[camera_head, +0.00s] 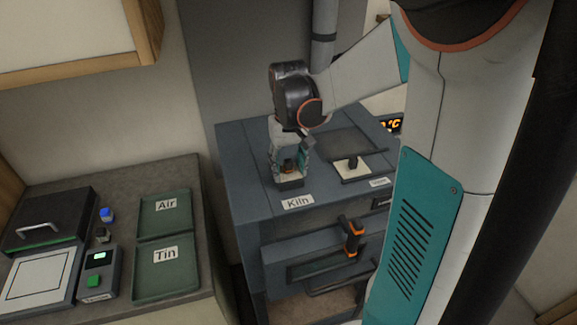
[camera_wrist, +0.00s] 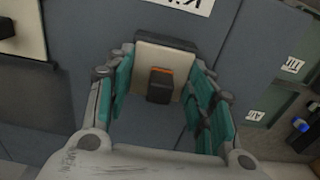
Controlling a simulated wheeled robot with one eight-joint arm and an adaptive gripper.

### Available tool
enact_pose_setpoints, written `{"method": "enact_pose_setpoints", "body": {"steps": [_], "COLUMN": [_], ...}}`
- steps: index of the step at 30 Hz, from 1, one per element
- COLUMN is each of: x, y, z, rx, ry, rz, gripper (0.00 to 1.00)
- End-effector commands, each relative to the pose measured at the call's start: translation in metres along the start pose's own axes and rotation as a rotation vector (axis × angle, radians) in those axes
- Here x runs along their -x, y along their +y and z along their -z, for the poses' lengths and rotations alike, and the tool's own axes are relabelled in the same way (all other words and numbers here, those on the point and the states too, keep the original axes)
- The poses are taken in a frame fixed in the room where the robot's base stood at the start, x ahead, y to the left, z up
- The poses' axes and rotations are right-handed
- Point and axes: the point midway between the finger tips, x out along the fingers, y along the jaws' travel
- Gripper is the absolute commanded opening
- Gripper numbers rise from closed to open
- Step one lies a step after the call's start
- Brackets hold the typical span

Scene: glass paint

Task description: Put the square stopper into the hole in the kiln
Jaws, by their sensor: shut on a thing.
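A square stopper with a cream plate, dark edge and dark knob with an orange top (camera_wrist: 148,60) sits between the teal fingers of my gripper (camera_wrist: 165,78). My gripper (camera_head: 290,166) is shut on it, pointing down at the front left of the kiln's top. The kiln (camera_head: 245,165) is a grey-blue box with a "Kiln" label on its front top edge. The hole under the held stopper is hidden, and I cannot tell whether the stopper touches the kiln.
A second cream square plate with a black knob (camera_head: 353,167) lies on the kiln's top to the right, beside a dark flat panel (camera_head: 350,143). Green "Air" (camera_head: 165,218) and "Tin" (camera_head: 165,280) trays sit on the left counter.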

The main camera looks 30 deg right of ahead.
Motion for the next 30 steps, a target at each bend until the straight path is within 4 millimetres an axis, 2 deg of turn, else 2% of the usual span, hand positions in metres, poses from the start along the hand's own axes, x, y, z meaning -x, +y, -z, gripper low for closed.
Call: {"method": "enact_pose_setpoints", "body": {"steps": [10, 11, 12, 14, 25, 30], "x": [-0.002, -0.002, -0.002, -0.002, 0.0, 0.008], "y": [0.0, 0.0, 0.0, 0.0, 0.0, 0.0], "z": [-0.002, -0.002, -0.002, -0.002, -0.001, -0.001], "rx": [0.0, 0.0, 0.0, 0.0, 0.0, 0.0], "ry": [-0.002, -0.002, -0.002, -0.002, -0.001, -0.001], "rz": [0.0, 0.0, 0.0, 0.0, 0.0, 0.0], "gripper": [0.25, 0.52, 0.61, 0.73, 0.73, 0.73]}}
